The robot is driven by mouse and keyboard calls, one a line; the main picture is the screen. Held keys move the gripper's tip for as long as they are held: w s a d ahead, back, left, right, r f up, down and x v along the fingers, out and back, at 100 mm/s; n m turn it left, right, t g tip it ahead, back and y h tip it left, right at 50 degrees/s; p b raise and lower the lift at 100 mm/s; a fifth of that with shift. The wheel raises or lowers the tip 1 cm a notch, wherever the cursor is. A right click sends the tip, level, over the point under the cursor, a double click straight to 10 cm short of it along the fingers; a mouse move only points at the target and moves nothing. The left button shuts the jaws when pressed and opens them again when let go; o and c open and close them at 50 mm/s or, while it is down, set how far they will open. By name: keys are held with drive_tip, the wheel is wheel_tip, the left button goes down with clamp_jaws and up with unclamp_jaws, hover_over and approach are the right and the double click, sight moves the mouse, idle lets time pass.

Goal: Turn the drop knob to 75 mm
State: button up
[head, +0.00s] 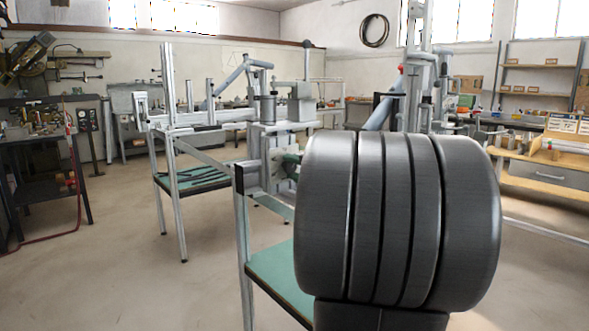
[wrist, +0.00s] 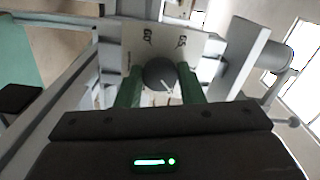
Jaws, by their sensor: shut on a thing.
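The drop knob (wrist: 159,72) is a dark grey round knob in front of a pale scale plate (wrist: 130,45) in the wrist view. The plate has dark printed numbers near its top left and top right, too blurred to read surely. A thin pale line shows on the knob's face, toward its lower right. My gripper (wrist: 159,80) has two green fingers, one on each side of the knob, shut on it. In the head view my gripper (head: 292,162) shows only as a bit of green beside the jig, and the knob is hidden behind my arm.
The metal frame jig (head: 270,135) stands on legs, with teal shelves (head: 280,270) low down. A dark workbench (head: 45,150) stands at the left, and a bench with a drawer (head: 545,175) at the right. The floor between the left bench and the jig is clear.

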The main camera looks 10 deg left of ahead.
drive_tip(key=shift+r+m+p, duration=0.1)
drive_tip(key=shift+m+p, duration=0.3)
drive_tip(key=shift+m, duration=1)
drive_tip(key=o, duration=0.9)
drive_tip(key=shift+o, duration=0.2)
drive_tip(key=p+v, duration=0.1)
drive_tip(key=v, duration=1.2)
drive_tip(key=shift+s+d+p, duration=0.25)
drive_tip(key=shift+d+p, duration=0.05)
drive_tip(key=shift+p, duration=0.05)
drive_tip(key=shift+a, duration=0.1)
